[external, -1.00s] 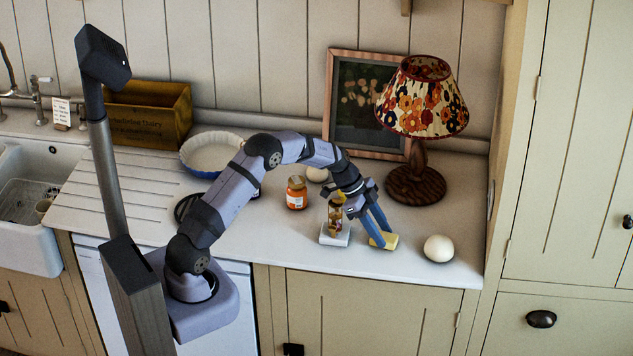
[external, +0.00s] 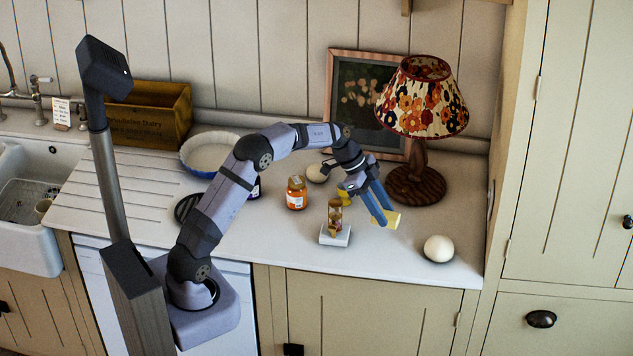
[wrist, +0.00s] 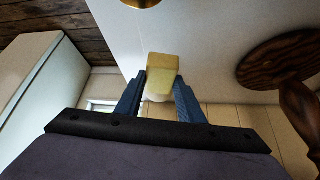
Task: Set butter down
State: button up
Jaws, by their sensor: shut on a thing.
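The butter (external: 391,218) is a small pale yellow block. My gripper (external: 382,215) is shut on it, with one blue finger on either side. In the wrist view the butter (wrist: 162,70) sits between the fingertips (wrist: 161,92) and sticks out past them. It is over the right part of the white counter, in front of the lamp. I cannot tell how large the gap beneath it is.
The floral-shaded lamp (external: 421,110) stands behind my gripper. A white egg (external: 438,248) is to the front right. A small jar (external: 334,214) stands on a white slab (external: 336,240) to the left, with an orange jar (external: 296,193) farther left.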

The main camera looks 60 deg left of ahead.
notch_tip(320, 180, up, 10)
jog(key=b, duration=0.1)
jog(key=shift+s+d, duration=0.1)
jog(key=shift+s, duration=0.05)
dwell(0.4)
jog(key=s+f+n+t+y, duration=0.3)
jog(key=s+f+n, duration=0.6)
jog(key=s, duration=0.6)
jog(key=w+a+r+y+p, duration=0.1)
jog(key=w+a+r+p, duration=0.1)
jog(key=w+a+r, duration=0.35)
jog(key=w+a+n+y+p, duration=0.1)
jog(key=w+a+n+y, duration=0.4)
jog(key=w+a, duration=0.55)
jog(key=s+a+f+n+g+y, duration=0.1)
jog(key=s+a+n+g, duration=0.1)
jog(key=a+n, duration=0.3)
jog(key=s+a+f+n+g+y+p, duration=0.1)
jog(key=a+n, duration=0.4)
jog(key=a, duration=0.9)
jog(key=s+a+f+n+g+y, duration=0.1)
jog(key=s+a+f+n+g, duration=0.1)
jog(key=a, duration=0.8)
jog(key=s+n+g, duration=0.1)
jog(key=s+n, duration=0.1)
jog(key=n, duration=0.1)
jog(key=shift+s+a+g, duration=0.2)
jog(key=shift+s+g, duration=0.1)
jog(key=shift+s, duration=0.1)
